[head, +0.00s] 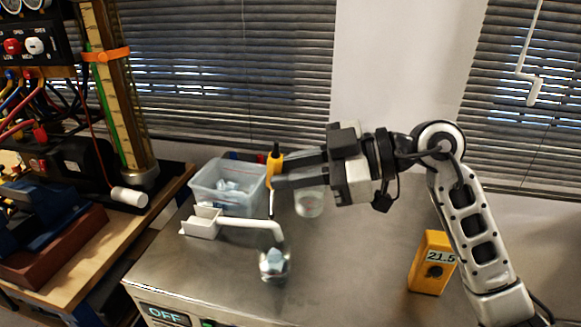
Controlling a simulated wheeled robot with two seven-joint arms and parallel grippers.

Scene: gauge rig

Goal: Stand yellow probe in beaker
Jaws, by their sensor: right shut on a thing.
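My right gripper (277,171) is shut on the yellow probe (275,163), around its yellow handle. The probe is upright, with a dark top and a thin metal rod pointing down above the metal worktop. A clear glass vessel (309,204), which looks like the beaker, stands on the worktop to the right of the rod, partly hidden behind the gripper fingers. The rod appears beside this vessel, not inside it. My left gripper is not in view.
A clear plastic box (227,201) with pale pieces stands left of the probe. In front, a white bent handle (250,224) runs from a white block (202,223) to a small clear cup (274,268) holding pale chunks. A yellow meter (427,275) reading 21.5 stands right.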

